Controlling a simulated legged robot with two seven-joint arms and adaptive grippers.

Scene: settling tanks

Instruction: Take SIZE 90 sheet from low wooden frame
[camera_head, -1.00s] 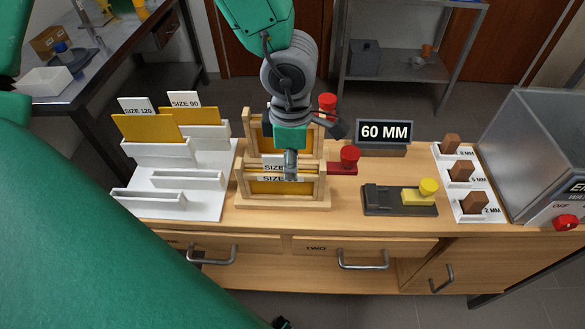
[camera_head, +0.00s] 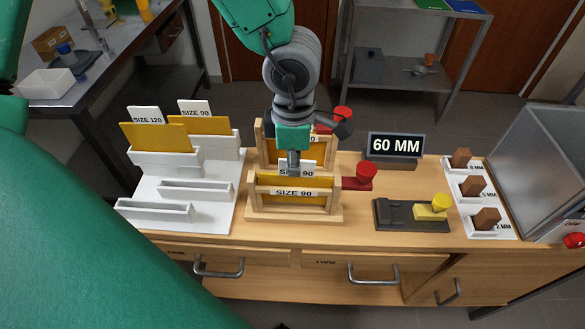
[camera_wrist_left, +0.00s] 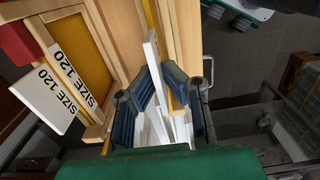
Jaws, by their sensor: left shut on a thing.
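The low wooden frame (camera_head: 255,216) stands on the wooden bench, with a SIZE 90 label (camera_head: 292,192) at its front. A yellow sheet shows in it. My left gripper (camera_head: 292,166) comes down from above and is shut on the SIZE 90 sheet by its white labelled tab (camera_head: 308,173), just above the frame. The gripper partly hides the label. In the left wrist view the white tab (camera_wrist_left: 151,52) stands between the dark fingers (camera_wrist_left: 160,98). The right gripper is not in view.
A taller wooden frame (camera_head: 260,135) with a SIZE 120 sheet (camera_wrist_left: 85,50) stands close behind. White slotted holders (camera_head: 170,165) with sheets are at left. A red-knobbed part (camera_head: 360,177), the 60 MM sign (camera_head: 396,147) and a black block with a yellow knob (camera_head: 390,215) are at right.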

